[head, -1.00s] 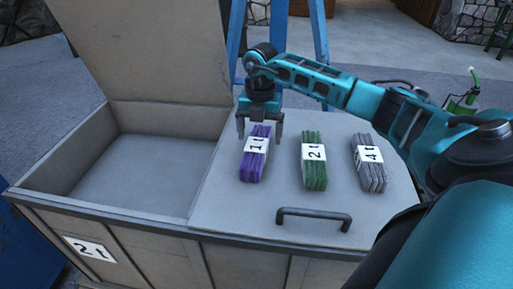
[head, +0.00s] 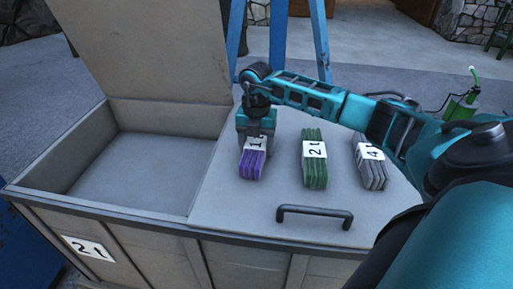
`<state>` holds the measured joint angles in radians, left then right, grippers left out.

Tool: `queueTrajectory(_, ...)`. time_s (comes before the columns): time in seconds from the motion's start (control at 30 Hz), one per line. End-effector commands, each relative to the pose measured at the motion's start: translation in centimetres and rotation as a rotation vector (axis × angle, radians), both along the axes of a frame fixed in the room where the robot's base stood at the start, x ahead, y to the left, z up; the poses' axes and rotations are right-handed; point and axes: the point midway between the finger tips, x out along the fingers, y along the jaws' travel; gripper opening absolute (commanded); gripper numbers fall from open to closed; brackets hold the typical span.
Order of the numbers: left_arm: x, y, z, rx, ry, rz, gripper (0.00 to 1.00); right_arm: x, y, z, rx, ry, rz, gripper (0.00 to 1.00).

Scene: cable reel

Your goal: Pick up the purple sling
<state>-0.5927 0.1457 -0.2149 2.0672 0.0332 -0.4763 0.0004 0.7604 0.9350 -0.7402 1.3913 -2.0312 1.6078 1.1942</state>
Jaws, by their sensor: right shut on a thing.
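The purple sling (head: 252,166) is a folded bundle with a white label on the closed lid, left of the other slings. The label's text is partly covered. My right gripper (head: 256,146) is over the far part of the purple sling and shut on it. The sling still appears to rest on the lid. My left gripper is not in view.
A green sling (head: 314,172) labelled 2t and a grey sling (head: 372,174) labelled 4 lie to the right on the lid (head: 230,215). A dark handle (head: 315,212) stands at the lid's front. The open box compartment (head: 140,170), at left, is empty.

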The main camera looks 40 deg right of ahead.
Motion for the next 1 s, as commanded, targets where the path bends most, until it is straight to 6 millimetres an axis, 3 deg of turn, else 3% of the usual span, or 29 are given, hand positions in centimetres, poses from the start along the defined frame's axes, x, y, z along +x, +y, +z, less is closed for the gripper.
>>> queueTrajectory(0.37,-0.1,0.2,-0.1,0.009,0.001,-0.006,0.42,0.0,0.0,0.1,0.0,-0.002,-0.001,0.24)
queueTrajectory(0.73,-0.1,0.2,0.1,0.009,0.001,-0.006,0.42,0.1,0.0,0.9,0.0,-0.004,-0.001,0.24)
queueTrajectory(1.0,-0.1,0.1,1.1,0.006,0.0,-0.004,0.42,0.1,0.0,4.9,0.0,-0.006,0.001,0.24)
